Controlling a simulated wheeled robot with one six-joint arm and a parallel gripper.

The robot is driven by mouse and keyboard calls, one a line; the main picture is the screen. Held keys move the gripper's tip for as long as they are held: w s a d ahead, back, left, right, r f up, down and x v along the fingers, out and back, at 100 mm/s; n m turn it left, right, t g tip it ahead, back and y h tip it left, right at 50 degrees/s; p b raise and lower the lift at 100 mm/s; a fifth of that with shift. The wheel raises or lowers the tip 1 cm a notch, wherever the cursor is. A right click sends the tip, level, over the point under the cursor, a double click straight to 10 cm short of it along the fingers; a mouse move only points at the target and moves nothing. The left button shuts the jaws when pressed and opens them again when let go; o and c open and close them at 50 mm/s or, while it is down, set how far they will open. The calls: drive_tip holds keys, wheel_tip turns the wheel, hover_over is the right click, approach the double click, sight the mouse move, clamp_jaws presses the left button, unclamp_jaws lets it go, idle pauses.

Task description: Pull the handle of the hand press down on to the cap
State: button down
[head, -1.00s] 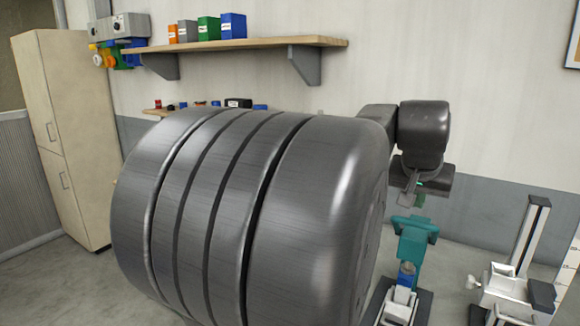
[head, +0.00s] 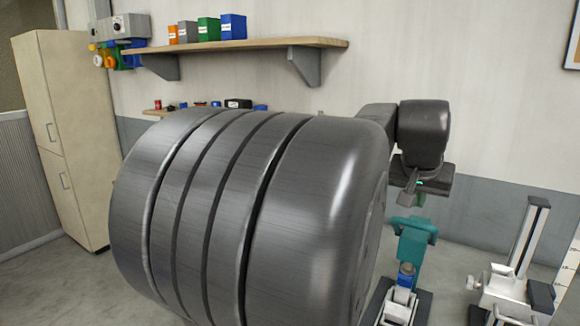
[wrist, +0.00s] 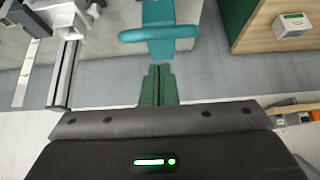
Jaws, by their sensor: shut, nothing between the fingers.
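The hand press has a teal handle (head: 415,229) with a crossbar, standing to the right of my large grey arm link in the head view. A blue cap (head: 406,270) sits below the handle, above a pale base. In the wrist view the teal crossbar (wrist: 158,34) lies just beyond my fingertips. My gripper (head: 420,200) is above the handle in the head view. Its green fingers (wrist: 157,70) are shut together with nothing between them. I cannot tell whether they touch the handle. The wrist view does not clearly show the cap.
A white and grey upright device (head: 515,280) stands right of the press. A wooden shelf (head: 240,43) with coloured boxes is on the wall. A beige cabinet (head: 65,130) stands at left. A small white box (wrist: 292,25) rests on a wooden surface in the wrist view.

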sight(413, 222)
drive_tip(key=f+b, duration=0.1)
drive_tip(key=f, duration=0.1)
drive_tip(key=f+b, duration=0.2)
drive_tip(key=shift+s+a+f, duration=0.2)
drive_tip(key=r, duration=0.1)
drive_tip(key=w+r+p, duration=0.1)
drive_tip(key=r, duration=0.1)
drive_tip(key=d+r, duration=0.1)
drive_tip(key=r, duration=0.1)
drive_tip(key=shift+w, duration=0.2)
drive_tip(key=v, duration=1)
drive_tip(key=d+f+g+h+b, duration=0.1)
drive_tip(key=f+h+b, duration=0.1)
drive_tip(key=f+b, duration=0.2)
drive_tip(key=s+d+f+g+h+b, duration=0.1)
drive_tip(key=f+g+h+b, duration=0.1)
drive_tip(key=f+b, duration=0.2)
drive_tip(key=s+d+f+g+h+b, duration=0.1)
drive_tip(key=f+g+h+b, duration=0.1)
drive_tip(key=f+b, duration=0.2)
drive_tip(key=shift+s+f+b, duration=0.25)
drive_tip(key=shift+b, duration=0.6)
